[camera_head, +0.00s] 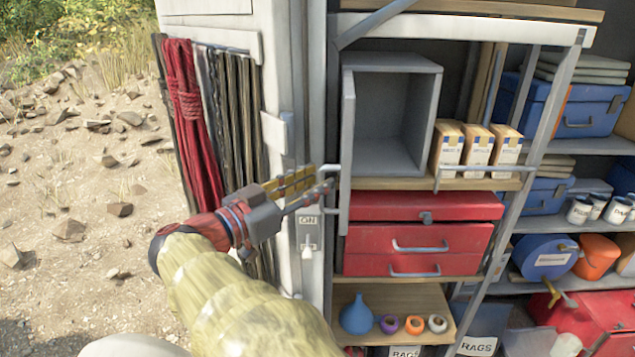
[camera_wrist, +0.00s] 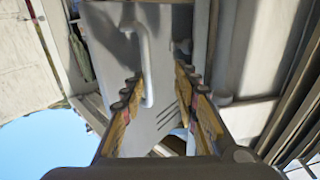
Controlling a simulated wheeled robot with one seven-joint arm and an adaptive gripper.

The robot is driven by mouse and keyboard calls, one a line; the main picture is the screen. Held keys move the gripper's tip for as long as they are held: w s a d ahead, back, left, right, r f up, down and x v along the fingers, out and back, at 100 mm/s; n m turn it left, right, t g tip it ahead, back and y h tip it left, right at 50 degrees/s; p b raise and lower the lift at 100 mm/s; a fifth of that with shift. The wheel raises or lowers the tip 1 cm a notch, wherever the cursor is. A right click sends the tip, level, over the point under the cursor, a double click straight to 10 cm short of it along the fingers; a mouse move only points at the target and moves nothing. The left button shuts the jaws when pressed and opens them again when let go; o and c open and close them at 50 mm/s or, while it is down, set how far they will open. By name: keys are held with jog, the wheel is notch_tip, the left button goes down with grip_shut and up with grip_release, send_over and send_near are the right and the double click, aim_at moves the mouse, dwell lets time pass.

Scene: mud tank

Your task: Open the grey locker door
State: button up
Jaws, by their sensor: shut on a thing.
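The grey locker (camera_head: 392,108) sits on the upper wooden shelf in the head view, its empty inside facing out. Its grey door (camera_head: 347,140) is swung well open on the left and shows nearly edge-on. The door's bar handle (camera_head: 333,200) sticks out on the door's left side. My gripper (camera_head: 322,182) reaches it from the left and is shut on the handle. In the wrist view, the handle (camera_wrist: 150,65) lies between my fingers (camera_wrist: 160,88), close to the left one, with the door's slotted face (camera_wrist: 165,105) behind. The exact finger contact is hard to see.
Red drawers (camera_head: 425,235) stand below the locker. Several small boxes (camera_head: 477,148) stand to its right. A pale post with a switch (camera_head: 309,240) is close beside my gripper. Red rope (camera_head: 186,100) hangs at left. Open stony ground (camera_head: 80,180) lies further left.

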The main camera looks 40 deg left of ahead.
jog(key=o, duration=0.5)
jog(key=shift+s+a+f, duration=0.1)
jog(key=shift+s+a, duration=1.1)
jog(key=shift+a, duration=0.15)
jog(key=s+a, duration=0.2)
jog(key=a, duration=0.1)
jog(key=shift+a+f, duration=0.1)
jog(key=shift+f, duration=0.1)
jog(key=c, duration=0.5)
jog(key=shift+s+a+r, duration=0.1)
jog(key=shift+s+a, duration=0.15)
jog(key=shift+s, duration=0.25)
jog(key=shift+s+a+r, duration=0.1)
jog(key=shift+s+a, duration=0.15)
jog(key=shift+s, duration=0.2)
jog(key=shift+a, duration=0.15)
jog(key=shift+r, duration=0.1)
notch_tip(320, 180, up, 10)
